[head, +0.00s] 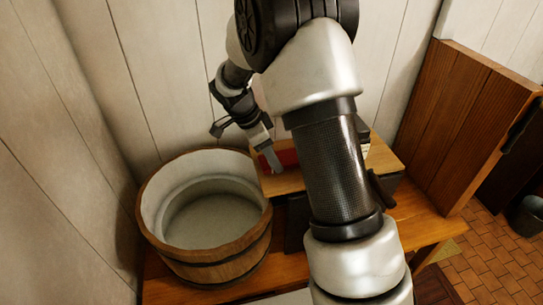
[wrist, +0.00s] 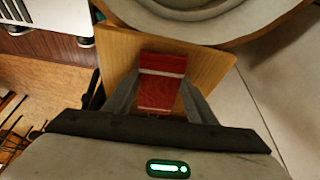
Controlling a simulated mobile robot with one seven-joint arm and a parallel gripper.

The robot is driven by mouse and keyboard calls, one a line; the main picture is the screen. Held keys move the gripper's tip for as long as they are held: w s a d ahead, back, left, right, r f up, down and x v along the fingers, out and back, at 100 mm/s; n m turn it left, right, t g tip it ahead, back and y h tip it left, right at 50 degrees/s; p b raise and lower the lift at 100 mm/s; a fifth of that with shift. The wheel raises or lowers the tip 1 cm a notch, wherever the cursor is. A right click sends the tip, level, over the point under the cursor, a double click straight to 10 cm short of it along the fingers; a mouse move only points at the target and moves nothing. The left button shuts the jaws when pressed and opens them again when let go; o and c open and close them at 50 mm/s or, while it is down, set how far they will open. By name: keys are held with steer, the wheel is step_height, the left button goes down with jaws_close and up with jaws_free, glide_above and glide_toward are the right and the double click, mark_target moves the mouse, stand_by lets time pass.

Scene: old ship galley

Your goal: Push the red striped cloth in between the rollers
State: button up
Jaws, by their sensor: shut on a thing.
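The red cloth (wrist: 160,92) has pale stripes across it and shows as a narrow folded strip in the wrist view. It is between the two fingers of my gripper (wrist: 161,84), which is shut on it. In the head view my gripper (head: 268,155) points down beside the red cloth (head: 288,157), over a wooden board. My arm hides much of the area right of the cloth. I cannot make out the rollers for sure; pale parts (wrist: 84,18) at the top left of the wrist view are cut off by the frame.
The wooden board (wrist: 212,66) lies under the cloth. A round wooden tub (head: 205,262) with a pale inside stands close at its left. A wooden panel (head: 465,115) rises at the right of the counter (head: 425,222). Plank walls close off the back and left.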

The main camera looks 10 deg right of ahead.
steer(key=shift+d+f+b, duration=0.1)
steer(key=shift+d+b, duration=0.25)
steer(key=shift+d, duration=0.15)
stand_by(0.5)
steer(key=shift+d+b, duration=0.3)
steer(key=shift+d, duration=1.1)
steer(key=o, duration=1.2)
steer(key=shift+a, duration=0.2)
